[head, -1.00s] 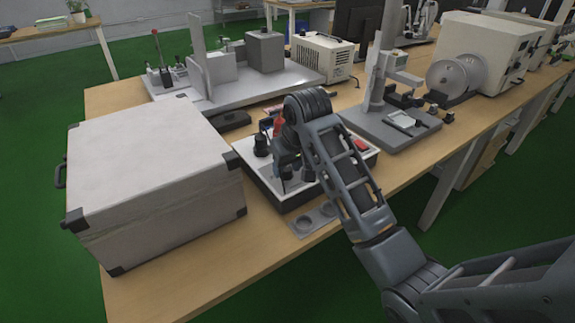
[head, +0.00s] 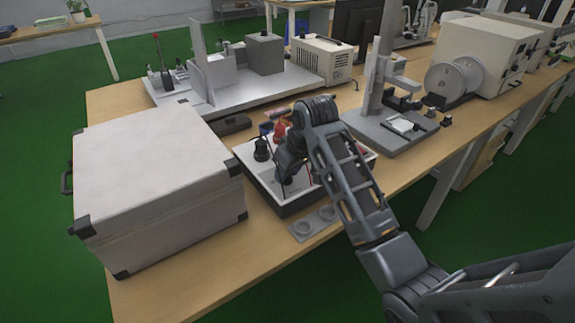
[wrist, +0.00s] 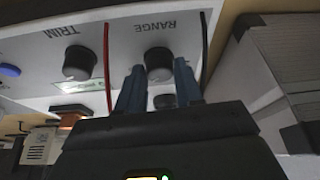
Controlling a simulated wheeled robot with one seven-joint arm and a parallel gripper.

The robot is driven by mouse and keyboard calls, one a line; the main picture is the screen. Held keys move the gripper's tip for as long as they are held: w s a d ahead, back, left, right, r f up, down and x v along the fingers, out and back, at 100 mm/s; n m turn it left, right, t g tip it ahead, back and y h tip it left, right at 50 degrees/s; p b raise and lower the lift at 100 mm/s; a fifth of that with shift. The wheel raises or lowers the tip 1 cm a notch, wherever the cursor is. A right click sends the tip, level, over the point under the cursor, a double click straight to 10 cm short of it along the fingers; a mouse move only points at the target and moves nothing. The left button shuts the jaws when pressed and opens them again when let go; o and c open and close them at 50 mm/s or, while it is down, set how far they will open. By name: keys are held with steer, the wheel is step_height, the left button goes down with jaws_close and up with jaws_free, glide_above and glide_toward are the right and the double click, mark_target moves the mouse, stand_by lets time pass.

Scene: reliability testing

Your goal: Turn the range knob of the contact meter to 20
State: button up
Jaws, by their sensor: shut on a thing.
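The contact meter (head: 262,186) is a low box with a light panel on the bench, partly hidden by my arm. In the wrist view its panel appears upside down, with the dark round range knob (wrist: 158,56) under the word RANGE. My gripper (wrist: 159,68) has one blue finger on each side of this knob and is shut on it. The knob's pointer and scale numbers cannot be read. A second dark knob, labelled TRIM (wrist: 79,63), is to the left. In the head view my gripper (head: 285,172) is over the panel, its fingertips hard to make out.
Red (wrist: 107,65) and black (wrist: 206,45) leads run on either side of the gripper. A large grey case (head: 150,160) stands close to the meter's left. A stand with a grey base (head: 375,132) is to the right. A small grey plate (head: 312,224) lies in front.

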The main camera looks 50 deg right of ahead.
steer(key=n+y+p, duration=0.1)
steer(key=n, duration=0.1)
steer(key=n+p, duration=0.2)
steer(key=shift+d+r+n+y, duration=0.2)
steer(key=shift+n+y, duration=0.1)
steer(key=shift+y, duration=0.1)
steer(key=n+y+p, duration=0.1)
steer(key=n, duration=0.1)
steer(key=n+g+y+p, duration=0.1)
steer(key=n, duration=0.2)
steer(key=shift+w+d+f, duration=0.1)
steer(key=shift+f, duration=0.05)
steer(key=n+g, duration=0.1)
steer(key=n, duration=0.2)
steer(key=n+y, duration=0.1)
steer(key=n, duration=0.1)
steer(key=shift+w+f+n+g+b, duration=0.1)
steer(key=shift+n+g+b, duration=0.25)
steer(key=shift+n+g, duration=0.05)
steer(key=n+g, duration=0.2)
steer(key=n, duration=0.3)
steer(key=shift+w+n, duration=0.15)
steer(key=shift+n, duration=0.15)
steer(key=shift+y, duration=0.3)
steer(key=o, duration=1)
steer(key=shift+d, duration=0.1)
